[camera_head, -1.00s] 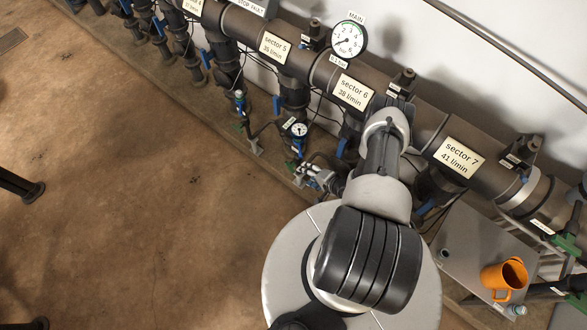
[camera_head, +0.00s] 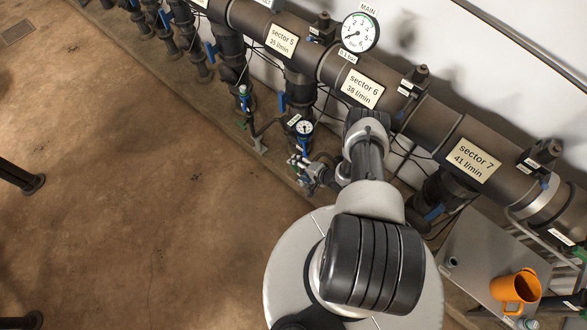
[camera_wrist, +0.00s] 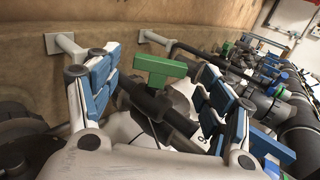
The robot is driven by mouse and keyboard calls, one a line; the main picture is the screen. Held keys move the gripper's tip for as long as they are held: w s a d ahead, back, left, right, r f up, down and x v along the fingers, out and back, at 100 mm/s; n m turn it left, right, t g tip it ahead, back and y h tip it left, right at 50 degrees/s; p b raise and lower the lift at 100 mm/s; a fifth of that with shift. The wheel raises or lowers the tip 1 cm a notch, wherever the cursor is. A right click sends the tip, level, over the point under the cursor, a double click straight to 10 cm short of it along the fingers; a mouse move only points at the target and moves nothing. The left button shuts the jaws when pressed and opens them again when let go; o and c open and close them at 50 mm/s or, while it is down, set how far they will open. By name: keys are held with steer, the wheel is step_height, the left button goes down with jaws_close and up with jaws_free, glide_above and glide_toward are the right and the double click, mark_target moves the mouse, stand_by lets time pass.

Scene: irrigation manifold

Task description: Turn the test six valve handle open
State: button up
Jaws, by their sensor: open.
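A green T-shaped handle (camera_wrist: 162,69) stands on a dark fitting in the middle of the wrist view. My gripper (camera_wrist: 158,80) is open, with one blue-padded finger on each side of the handle. The handle appears between the fingertips or just beyond them, with gaps on both sides. In the head view my gripper (camera_head: 314,173) is small beside the pipework below the sector 6 sign (camera_head: 359,88). My arm hides part of that branch.
The main pipe (camera_head: 420,122) runs along the wall with several branches. A small gauge (camera_head: 304,128) sits close to my gripper. An orange mug (camera_head: 514,289) stands on a grey table (camera_head: 478,258) at lower right. The brown floor (camera_head: 150,200) at left is mostly clear.

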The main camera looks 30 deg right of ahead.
mark_target(295, 167)
steer(key=shift+b+x, duration=0.6)
steer(key=shift+x, duration=1.55)
steer(key=shift+c, duration=0.2)
steer(key=c, duration=1)
steer(key=shift+f+t, duration=0.1)
steer(key=shift+t, duration=0.2)
steer(key=shift+t+y, duration=0.3)
steer(key=shift+t, duration=0.1)
steer(key=o, duration=1)
steer(key=shift+o, duration=0.2)
